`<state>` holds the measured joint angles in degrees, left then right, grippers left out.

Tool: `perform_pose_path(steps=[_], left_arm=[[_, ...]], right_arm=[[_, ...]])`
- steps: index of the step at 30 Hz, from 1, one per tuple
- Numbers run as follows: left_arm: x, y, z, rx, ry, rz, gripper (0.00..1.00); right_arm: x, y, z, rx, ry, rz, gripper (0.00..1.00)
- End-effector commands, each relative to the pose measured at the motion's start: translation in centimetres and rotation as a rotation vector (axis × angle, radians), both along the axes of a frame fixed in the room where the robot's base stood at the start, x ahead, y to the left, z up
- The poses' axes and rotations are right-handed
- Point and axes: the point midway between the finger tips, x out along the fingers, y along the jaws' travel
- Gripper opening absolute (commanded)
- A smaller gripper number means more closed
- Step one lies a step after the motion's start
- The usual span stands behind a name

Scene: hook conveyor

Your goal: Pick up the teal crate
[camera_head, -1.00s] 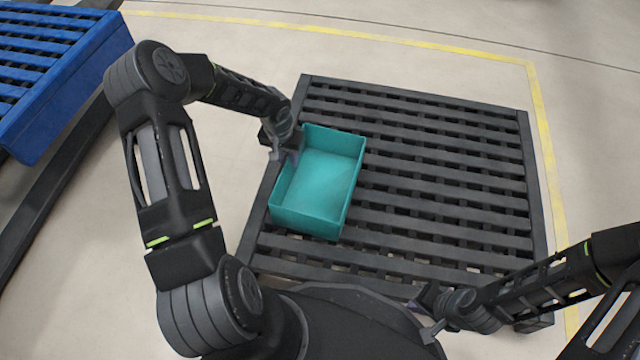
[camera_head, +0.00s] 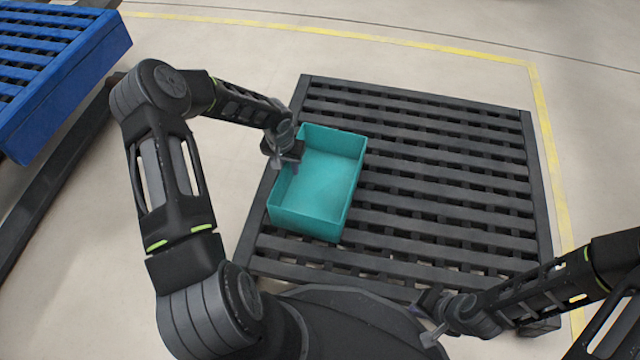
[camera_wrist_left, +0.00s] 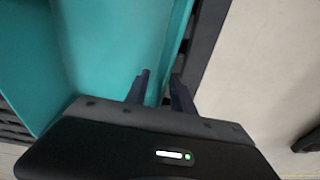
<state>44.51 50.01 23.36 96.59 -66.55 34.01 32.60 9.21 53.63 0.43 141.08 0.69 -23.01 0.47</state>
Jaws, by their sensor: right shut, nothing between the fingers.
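The teal crate (camera_head: 318,180) is an open, empty box standing upright on the left part of a dark slatted pallet (camera_head: 450,190). My left gripper (camera_head: 286,163) is at the crate's left wall. In the left wrist view the crate (camera_wrist_left: 110,45) fills the upper left. There the left gripper's fingers (camera_wrist_left: 160,85) stand apart, one on the inner side of the wall and one on the outer side; whether they touch it is unclear. My right gripper (camera_head: 432,318) is shut and empty, near the pallet's front edge, away from the crate.
A blue slatted platform (camera_head: 75,85) on a dark frame stands at the upper left. The pallet is bare to the right of the crate. A yellow line (camera_head: 545,130) runs on the pale floor behind and to the right of the pallet.

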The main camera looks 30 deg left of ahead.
Motion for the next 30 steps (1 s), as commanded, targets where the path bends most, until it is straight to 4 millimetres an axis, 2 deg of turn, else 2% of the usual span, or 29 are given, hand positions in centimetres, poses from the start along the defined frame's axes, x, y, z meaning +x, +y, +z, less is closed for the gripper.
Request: perform_pose_path(steps=[6, 17, 30], left_arm=[[-0.01, 0.01, 0.01, 0.000, 0.000, 0.000, 0.30], [-0.01, 0.01, 0.00, 0.000, 0.000, 0.000, 0.01], [-0.01, 0.01, 0.00, 0.000, 0.000, 0.000, 0.00]], right_arm=[[-0.02, 0.00, 0.00, 0.000, 0.000, 0.000, 0.00], [-0.02, 0.00, 0.00, 0.000, 0.000, 0.000, 0.00], [-0.02, 0.00, 0.00, 0.000, 0.000, 0.000, 0.00]])
